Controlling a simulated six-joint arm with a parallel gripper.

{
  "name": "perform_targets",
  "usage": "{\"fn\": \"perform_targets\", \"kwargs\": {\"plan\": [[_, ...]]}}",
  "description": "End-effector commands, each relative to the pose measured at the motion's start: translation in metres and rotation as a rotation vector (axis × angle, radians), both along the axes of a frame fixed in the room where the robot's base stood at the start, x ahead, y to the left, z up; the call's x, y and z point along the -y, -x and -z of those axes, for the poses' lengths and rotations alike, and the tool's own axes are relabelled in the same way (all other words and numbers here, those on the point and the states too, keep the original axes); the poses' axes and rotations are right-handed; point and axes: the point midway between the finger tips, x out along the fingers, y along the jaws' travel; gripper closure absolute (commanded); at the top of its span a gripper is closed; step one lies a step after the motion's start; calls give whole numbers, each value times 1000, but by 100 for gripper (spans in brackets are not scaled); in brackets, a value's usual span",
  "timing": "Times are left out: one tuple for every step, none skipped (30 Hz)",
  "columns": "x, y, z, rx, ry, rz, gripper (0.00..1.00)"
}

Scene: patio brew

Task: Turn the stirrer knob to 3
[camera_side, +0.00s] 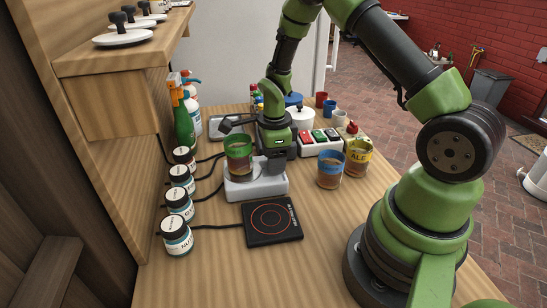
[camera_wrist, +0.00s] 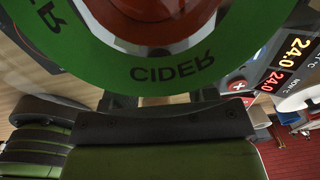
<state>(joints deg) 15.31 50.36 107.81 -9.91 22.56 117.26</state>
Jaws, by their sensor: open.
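The white stirrer (camera_side: 243,187) stands mid-table in the side view, with a glass jar (camera_side: 238,163) of brown liquid on it. The jar has a green band, which fills the top of the wrist view and reads CIDER (camera_wrist: 172,70). My gripper (camera_side: 275,162) points down close behind and right of the jar, near the stirrer's far right end. It is open, and I see nothing held. Its dark body shows at the bottom of the wrist view. The stirrer knob and its setting cannot be made out in either view.
A black hot plate (camera_side: 272,221) lies in front of the stirrer. Labelled jars (camera_side: 176,236) with cables line the left. A blue-banded jar (camera_side: 330,170) and a yellow ALE jar (camera_side: 358,157) stand right. A lit display (camera_wrist: 289,60) reads 24.0. The front table is clear.

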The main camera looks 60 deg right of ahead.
Motion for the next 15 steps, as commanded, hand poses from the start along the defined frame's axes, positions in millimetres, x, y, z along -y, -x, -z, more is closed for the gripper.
{"fn": "perform_targets", "kwargs": {"plan": [[0,0,2,-1,0,1,48],[0,0,3,-1,-1,1,48],[0,0,3,0,0,1,48],[0,0,3,0,0,1,48],[0,0,3,1,1,1,48],[0,0,3,1,1,1,48],[0,0,3,1,1,1,48],[0,0,3,1,1,0,48],[0,0,3,1,1,1,48],[0,0,3,1,1,0,55],[0,0,3,1,1,0,62],[0,0,3,1,1,0,71],[0,0,3,0,0,0,78],[0,0,3,1,1,0,84],[0,0,3,1,1,0,94]]}}
